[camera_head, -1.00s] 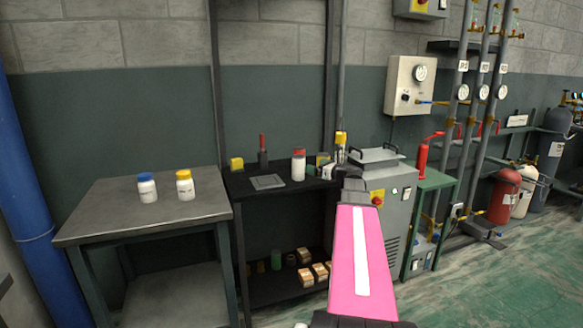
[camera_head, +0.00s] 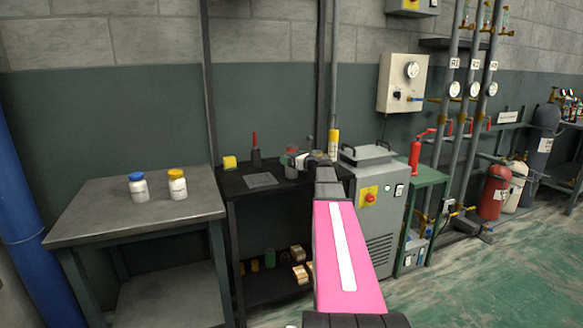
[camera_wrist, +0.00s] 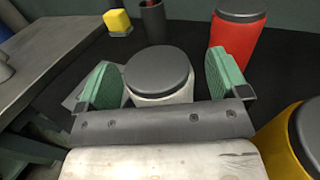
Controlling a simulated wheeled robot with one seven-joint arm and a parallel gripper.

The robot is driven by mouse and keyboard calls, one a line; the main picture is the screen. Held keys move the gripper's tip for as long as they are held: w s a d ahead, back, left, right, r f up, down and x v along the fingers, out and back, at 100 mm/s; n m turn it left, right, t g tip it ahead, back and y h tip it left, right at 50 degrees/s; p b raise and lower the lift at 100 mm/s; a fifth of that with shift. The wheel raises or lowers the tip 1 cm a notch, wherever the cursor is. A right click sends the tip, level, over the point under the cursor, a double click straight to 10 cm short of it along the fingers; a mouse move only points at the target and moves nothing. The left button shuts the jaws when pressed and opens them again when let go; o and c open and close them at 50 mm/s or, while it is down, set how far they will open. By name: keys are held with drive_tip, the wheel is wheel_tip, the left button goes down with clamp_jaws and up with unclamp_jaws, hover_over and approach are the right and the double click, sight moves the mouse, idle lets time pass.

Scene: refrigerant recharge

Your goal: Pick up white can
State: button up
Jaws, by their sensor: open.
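The white can (camera_wrist: 160,99) with a dark grey lid (camera_wrist: 158,70) stands upright between the fingers of my gripper (camera_wrist: 165,82) in the wrist view. The green finger pads are apart, one on each side, with a visible gap at the left; contact at the right is hard to judge. The lower part of the can is hidden behind the gripper's grey body. In the head view my gripper (camera_head: 304,160) is over the right part of the black bench, and the white can is mostly hidden there.
A red can (camera_wrist: 235,45) stands close behind the right finger. A yellow can (camera_wrist: 291,140) is close at the right. A yellow block (camera_wrist: 117,22) and a dark cup (camera_wrist: 153,20) stand behind. Two white bottles (camera_head: 139,188) (camera_head: 178,186) stand on the left table (camera_head: 95,215).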

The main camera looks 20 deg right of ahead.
drive_tip(key=shift+w, duration=0.1)
drive_tip(key=c, duration=1.2)
